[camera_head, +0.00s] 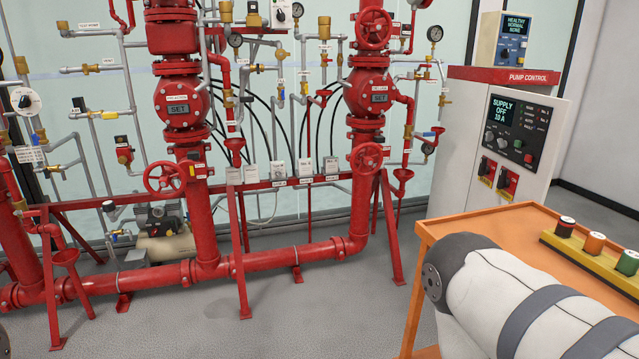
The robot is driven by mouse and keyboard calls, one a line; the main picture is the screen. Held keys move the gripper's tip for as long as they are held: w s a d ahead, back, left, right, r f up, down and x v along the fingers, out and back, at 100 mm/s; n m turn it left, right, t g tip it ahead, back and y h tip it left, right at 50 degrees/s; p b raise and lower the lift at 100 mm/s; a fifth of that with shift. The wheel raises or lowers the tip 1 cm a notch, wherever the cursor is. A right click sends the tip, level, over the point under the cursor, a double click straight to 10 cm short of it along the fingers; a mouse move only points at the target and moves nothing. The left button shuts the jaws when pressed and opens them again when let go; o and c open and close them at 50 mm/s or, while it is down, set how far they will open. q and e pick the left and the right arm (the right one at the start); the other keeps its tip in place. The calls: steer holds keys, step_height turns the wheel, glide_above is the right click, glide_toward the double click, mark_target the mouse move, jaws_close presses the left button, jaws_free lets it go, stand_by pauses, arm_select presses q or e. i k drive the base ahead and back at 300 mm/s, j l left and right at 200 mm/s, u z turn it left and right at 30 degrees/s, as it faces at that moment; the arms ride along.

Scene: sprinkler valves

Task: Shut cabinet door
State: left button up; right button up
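The pump control cabinet (462,150) stands at the right, white with a red top band lettered PUMP CONTROL. I cannot tell whether this panel is the cabinet door, and no door clearly standing open shows. Neither of my grippers is in view. A thick white arm link with grey bands, which looks like mine, fills the lower right and hides part of the table and the floor there.
An orange table (480,222) stands before the cabinet, with a yellow strip of coloured buttons (595,262) on it. Red sprinkler pipework (270,258) with valves, gauges and slanted legs fills the left and middle. Grey floor (340,315) is clear between pipework and table.

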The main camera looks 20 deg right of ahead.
mark_target(540, 122)
steer(key=i+z, duration=0.65)
steer(key=z, duration=0.25)
steer(key=i+j+z, duration=0.25)
steer(key=z, duration=0.2)
steer(key=i+j+z, duration=0.3)
steer(key=z, duration=0.15)
steer(key=i+j+z, duration=0.25)
steer(key=z, duration=0.15)
steer(key=i+j+z, duration=0.2)
steer(key=j+z, duration=0.25)
steer(key=i+j+z, duration=0.15)
steer(key=j+z, duration=0.25)
steer(key=i+j+z, duration=0.1)
steer(key=j+z, duration=1.15)
